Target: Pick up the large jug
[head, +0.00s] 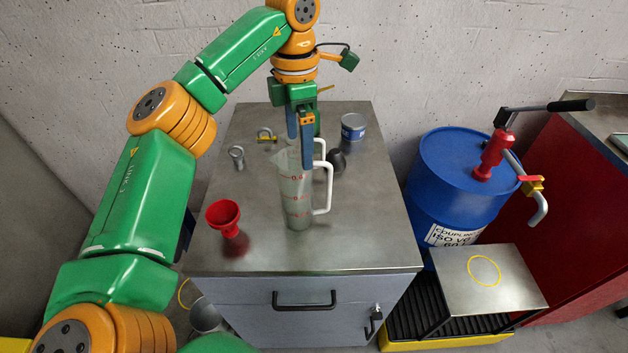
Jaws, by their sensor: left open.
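The large jug (297,200) is clear, with red markings and a white handle on its right side. It stands upright on the metal-topped cabinet (365,235). A second white handle (320,146) shows just behind it, perhaps of another jug; its body is mostly hidden. My left gripper (300,150) points down from above with its two blue fingers apart. The fingers are at the jug's upper back edge and overlap its rim in the picture. I cannot tell if they touch it. My right gripper is not in view.
A red funnel (223,214) stands front left of the jug. A metal shackle (236,156), a yellow-pinned shackle (266,135), a dark rounded object (337,161) and a blue-grey tin (353,127) are around it. A blue drum (450,180) with a red pump stands right. The cabinet's front right top is clear.

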